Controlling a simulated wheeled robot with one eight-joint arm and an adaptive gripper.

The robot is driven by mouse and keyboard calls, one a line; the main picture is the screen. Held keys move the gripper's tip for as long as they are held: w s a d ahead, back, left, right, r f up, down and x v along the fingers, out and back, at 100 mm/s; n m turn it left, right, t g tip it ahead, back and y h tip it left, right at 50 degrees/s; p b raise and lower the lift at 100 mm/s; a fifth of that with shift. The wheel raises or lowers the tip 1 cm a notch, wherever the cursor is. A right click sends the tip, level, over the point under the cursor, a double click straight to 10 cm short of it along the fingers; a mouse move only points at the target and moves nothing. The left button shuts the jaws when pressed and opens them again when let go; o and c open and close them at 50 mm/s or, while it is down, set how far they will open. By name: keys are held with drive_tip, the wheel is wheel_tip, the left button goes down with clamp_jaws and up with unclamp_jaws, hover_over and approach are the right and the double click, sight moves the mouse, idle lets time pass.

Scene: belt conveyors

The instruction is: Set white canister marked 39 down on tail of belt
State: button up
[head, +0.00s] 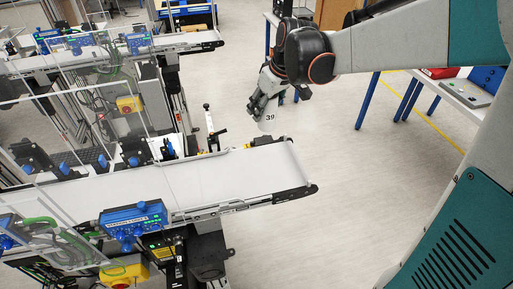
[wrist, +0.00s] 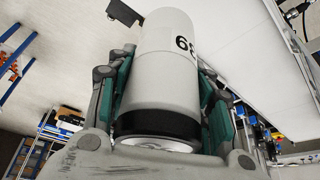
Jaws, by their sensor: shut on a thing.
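The belt also shows in the wrist view (wrist: 240,40), beside the canister. The canister appears apart from the belt.
A second belt (head: 190,42) runs farther back. Clear guard panels (head: 70,90) and a blue control box (head: 133,218) stand at left. A table (head: 455,92) with a red and a blue box is at right. Open floor (head: 350,190) lies right of the belt.

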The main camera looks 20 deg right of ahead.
drive_tip(key=f+b, duration=0.1)
drive_tip(key=f, duration=0.5)
drive_tip(key=f+b, duration=0.1)
drive_tip(key=f, duration=0.6)
drive_tip(key=f+b, duration=0.1)
drive_tip(key=f, duration=0.6)
drive_tip(key=shift+w, duration=0.35)
drive_tip(key=shift+s, duration=0.1)
drive_tip(key=o, duration=0.8)
drive_tip(key=shift+f, duration=0.15)
drive_tip(key=o, duration=0.4)
drive_tip(key=shift+r, duration=0.2)
